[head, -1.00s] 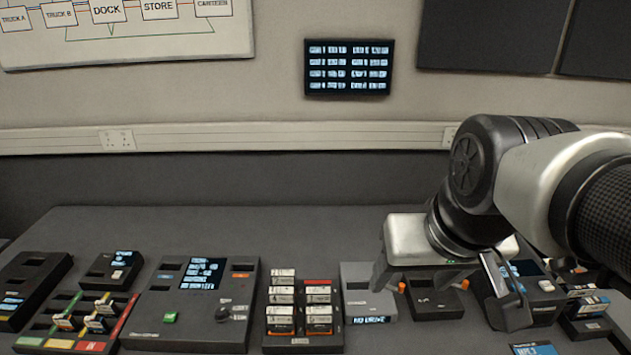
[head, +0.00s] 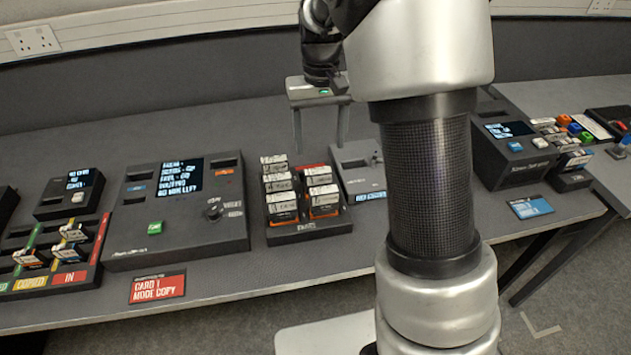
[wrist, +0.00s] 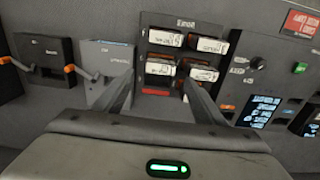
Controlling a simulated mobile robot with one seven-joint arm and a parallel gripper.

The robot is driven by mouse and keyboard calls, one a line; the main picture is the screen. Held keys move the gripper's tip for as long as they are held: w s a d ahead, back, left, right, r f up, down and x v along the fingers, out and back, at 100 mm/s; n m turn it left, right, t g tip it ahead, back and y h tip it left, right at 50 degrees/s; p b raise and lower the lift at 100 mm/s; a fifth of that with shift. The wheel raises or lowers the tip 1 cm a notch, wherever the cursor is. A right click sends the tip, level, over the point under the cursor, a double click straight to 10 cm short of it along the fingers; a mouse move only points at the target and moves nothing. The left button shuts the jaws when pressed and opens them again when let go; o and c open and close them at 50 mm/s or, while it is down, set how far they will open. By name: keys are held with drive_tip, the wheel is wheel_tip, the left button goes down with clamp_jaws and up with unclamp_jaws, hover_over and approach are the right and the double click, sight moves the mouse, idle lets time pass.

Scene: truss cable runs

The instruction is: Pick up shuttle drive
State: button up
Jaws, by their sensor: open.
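Several small drives with white labels and orange lower parts stand in two columns in a black rack (head: 296,232). One drive (head: 322,197) is at the rack's front right and another (head: 281,202) at its front left. I cannot read which is the shuttle drive. In the wrist view the rack (wrist: 187,24) lies ahead of my gripper, with label faces (wrist: 165,69) showing near the fingers. My gripper (head: 321,143) is open and empty, pointing down behind and slightly right of the rack. The wrist view shows both fingers (wrist: 160,82) spread apart.
A grey device (head: 355,158) stands right of the rack, partly hidden by my arm. A large console (head: 180,225) with a screen stands to the left. A red card (head: 158,288) lies at the table's front edge and a blue card (head: 530,207) farther right. The table behind the devices is clear.

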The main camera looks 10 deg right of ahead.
sight(318, 171)
wheel_tip(318, 171, down, 8)
drive_tip(key=shift+f+b, duration=0.2)
drive_tip(key=shift+b, duration=0.25)
drive_tip(key=shift+w+a+f, duration=0.1)
drive_tip(key=shift+w+f, duration=0.1)
drive_tip(key=shift+f, duration=1.15)
drive_tip(key=shift+w+f, duration=0.2)
drive_tip(key=shift+f, duration=1.1)
drive_tip(key=shift+r, duration=0.1)
drive_tip(key=c, duration=1.1)
